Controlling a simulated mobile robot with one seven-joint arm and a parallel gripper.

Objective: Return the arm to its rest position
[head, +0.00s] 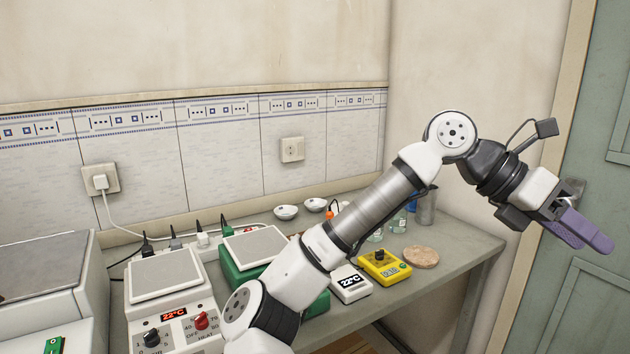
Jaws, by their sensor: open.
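My gripper (580,232) is at the right of the head view, at the end of my raised arm. Its purple fingers point down and to the right, beyond the right end of the bench and in front of the green door. The jaws are open, and I see nothing between them. My arm crosses the middle of the view and hides part of the bench.
The grey bench (461,241) runs along the tiled wall. On it stand a hotplate (165,281) reading 22°C, a green device (255,246), a white meter (350,284), a yellow device (385,267), a cork mat (421,257) and small white bowls (286,212). A green door (577,310) is at right.

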